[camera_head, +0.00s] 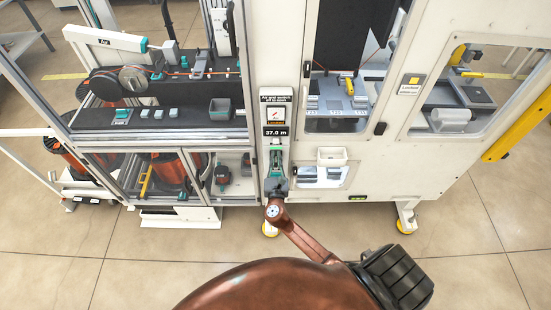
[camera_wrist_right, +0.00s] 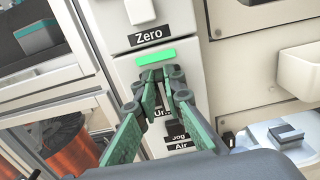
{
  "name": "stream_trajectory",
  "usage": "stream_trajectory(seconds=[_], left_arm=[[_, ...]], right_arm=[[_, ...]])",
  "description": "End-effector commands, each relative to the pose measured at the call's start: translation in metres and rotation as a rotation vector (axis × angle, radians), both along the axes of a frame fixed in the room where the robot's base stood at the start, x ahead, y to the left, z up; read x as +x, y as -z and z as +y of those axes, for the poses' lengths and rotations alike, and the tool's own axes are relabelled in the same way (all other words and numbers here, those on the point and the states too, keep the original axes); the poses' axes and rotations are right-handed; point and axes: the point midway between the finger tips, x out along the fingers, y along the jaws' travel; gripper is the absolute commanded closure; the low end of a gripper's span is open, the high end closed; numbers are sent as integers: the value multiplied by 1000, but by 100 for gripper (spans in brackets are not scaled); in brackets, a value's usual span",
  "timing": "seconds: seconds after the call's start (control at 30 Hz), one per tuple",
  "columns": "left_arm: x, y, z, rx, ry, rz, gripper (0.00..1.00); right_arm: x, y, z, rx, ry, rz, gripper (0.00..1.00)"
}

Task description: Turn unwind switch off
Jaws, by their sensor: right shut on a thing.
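In the right wrist view, the green-padded fingers of my right gripper (camera_wrist_right: 165,74) are closed together at the panel, just below a lit green bar (camera_wrist_right: 155,57). A label beginning "Un" (camera_wrist_right: 161,114) shows partly behind the fingers. The unwind switch itself is hidden by the fingertips, so its position cannot be told. My left gripper is out of view.
A "Zero" label (camera_wrist_right: 149,35) sits above the green bar. "Jog" (camera_wrist_right: 178,136) and "Air" (camera_wrist_right: 181,146) labels are below the fingers. A white bin (camera_head: 331,157) projects from the machine to the right. Open floor lies in front.

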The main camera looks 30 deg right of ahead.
Motion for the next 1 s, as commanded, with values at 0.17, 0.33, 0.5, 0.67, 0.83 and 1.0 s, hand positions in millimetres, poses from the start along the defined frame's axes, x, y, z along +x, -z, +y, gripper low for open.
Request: stream_trajectory(seconds=[0.17, 0.33, 0.5, 0.67, 0.83, 1.0], left_arm=[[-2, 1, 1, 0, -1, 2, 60], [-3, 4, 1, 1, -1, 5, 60], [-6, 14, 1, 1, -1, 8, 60], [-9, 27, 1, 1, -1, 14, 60], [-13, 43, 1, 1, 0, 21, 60], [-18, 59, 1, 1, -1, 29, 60]], right_arm=[[0, 1, 2, 3, -3, -1, 100], [0, 1, 1, 29, -3, -17, 100], [-1, 3, 0, 97, -3, -58, 100], [-2, 5, -2, 202, -3, -122, 100], [-4, 7, -4, 338, -3, -204, 100], [-5, 9, -7, 476, -3, -289, 100]])
